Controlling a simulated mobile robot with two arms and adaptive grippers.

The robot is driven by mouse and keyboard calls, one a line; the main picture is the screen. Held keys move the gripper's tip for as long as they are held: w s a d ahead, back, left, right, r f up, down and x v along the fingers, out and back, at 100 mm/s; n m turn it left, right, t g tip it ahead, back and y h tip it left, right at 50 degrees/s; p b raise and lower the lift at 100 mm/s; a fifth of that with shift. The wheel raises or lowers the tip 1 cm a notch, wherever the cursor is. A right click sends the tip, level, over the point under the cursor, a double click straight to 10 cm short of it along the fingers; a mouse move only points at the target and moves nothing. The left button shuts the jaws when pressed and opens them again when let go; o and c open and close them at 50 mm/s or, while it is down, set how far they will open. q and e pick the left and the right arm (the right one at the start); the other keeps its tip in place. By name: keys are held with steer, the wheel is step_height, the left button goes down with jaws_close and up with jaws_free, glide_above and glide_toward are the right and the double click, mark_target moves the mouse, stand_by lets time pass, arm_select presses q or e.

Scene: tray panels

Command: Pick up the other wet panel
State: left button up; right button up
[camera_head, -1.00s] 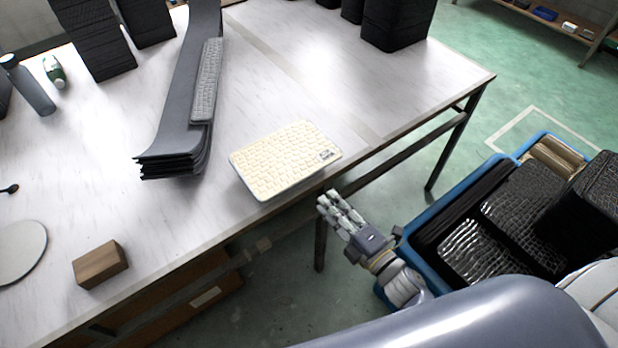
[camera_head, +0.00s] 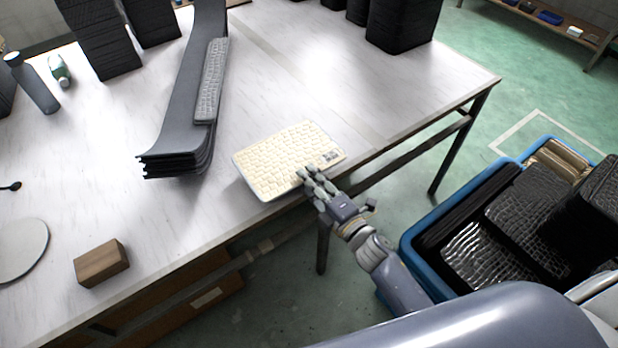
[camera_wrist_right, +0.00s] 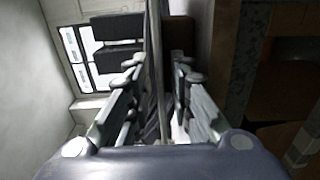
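A cream panel (camera_head: 275,160) with a tiled surface and a small dark label lies flat on the white table (camera_head: 400,85), near its front edge. Glossy black textured panels (camera_head: 478,255) lie in the blue crate (camera_head: 411,262) at the right; their shine looks wet. My right gripper (camera_head: 308,178) is at the near right edge of the cream panel, its upper fingers over that edge. In the right wrist view its fingers (camera_wrist_right: 158,88) stand apart on both sides of a thin edge; contact is unclear. My left gripper is out of view.
A grey curved rack (camera_head: 185,90) with a grey textured panel (camera_head: 211,80) stands left of the cream panel. A wooden block (camera_head: 101,264), a round plate (camera_head: 20,250) and bottles (camera_head: 32,84) are at the left. Black stacks (camera_head: 403,25) stand at the back.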

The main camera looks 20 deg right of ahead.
jaws_close()
stand_by(0.3)
step_height(320, 180, up, 3)
steer(key=p, duration=0.2)
steer(key=shift+f+p, duration=0.1)
steer(key=shift+p, duration=0.2)
steer(key=shift+f, duration=0.15)
steer(key=shift+s, duration=0.1)
